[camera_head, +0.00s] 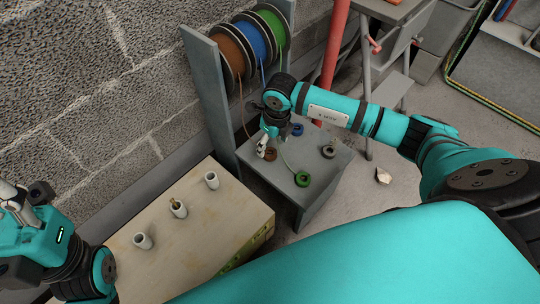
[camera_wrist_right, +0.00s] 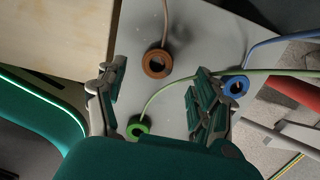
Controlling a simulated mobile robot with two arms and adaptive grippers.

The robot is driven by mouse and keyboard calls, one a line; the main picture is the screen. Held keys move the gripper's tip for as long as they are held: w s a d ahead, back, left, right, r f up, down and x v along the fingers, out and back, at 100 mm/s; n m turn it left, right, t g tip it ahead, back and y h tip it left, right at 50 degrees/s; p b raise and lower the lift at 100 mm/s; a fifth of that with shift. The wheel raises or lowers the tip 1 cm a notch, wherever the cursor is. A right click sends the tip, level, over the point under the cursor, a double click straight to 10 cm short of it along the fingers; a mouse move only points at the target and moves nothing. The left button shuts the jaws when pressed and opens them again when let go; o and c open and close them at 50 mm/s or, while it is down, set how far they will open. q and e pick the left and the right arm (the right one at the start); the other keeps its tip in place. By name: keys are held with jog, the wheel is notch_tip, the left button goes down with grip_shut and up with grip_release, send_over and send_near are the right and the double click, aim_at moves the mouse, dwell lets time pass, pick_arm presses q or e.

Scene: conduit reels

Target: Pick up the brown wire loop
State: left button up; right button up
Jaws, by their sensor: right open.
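The brown wire loop (camera_wrist_right: 168,63) lies on the grey stand in the right wrist view, its wire running up out of frame. In the head view the brown loop (camera_head: 270,155) shows beside my right gripper (camera_head: 264,147). My right gripper (camera_wrist_right: 160,74) is open and empty, with its fingertips on either side of the view and the brown loop between and slightly beyond them. It is not holding the loop. Part of my left gripper (camera_head: 14,196) shows at the left edge of the head view; its jaws are unclear.
A green loop (camera_wrist_right: 138,135) lies near the left finger and a blue loop (camera_wrist_right: 227,86) near the right finger. A dark loop (camera_head: 328,152) lies on the grey stand (camera_head: 318,172). Brown, blue and green reels (camera_head: 232,52) hang behind. A wooden bench (camera_head: 215,225) carries white cylinders.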

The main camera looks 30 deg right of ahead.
aim_at(269, 155)
jog(key=shift+w+a+f+b, duration=0.1)
jog(key=shift+f+b, duration=0.45)
jog(key=shift+f, duration=0.6)
jog(key=shift+w+a+f+b, duration=0.1)
jog(key=shift+f+b, duration=0.45)
jog(key=shift+f, duration=0.55)
jog(key=shift+c, duration=0.2)
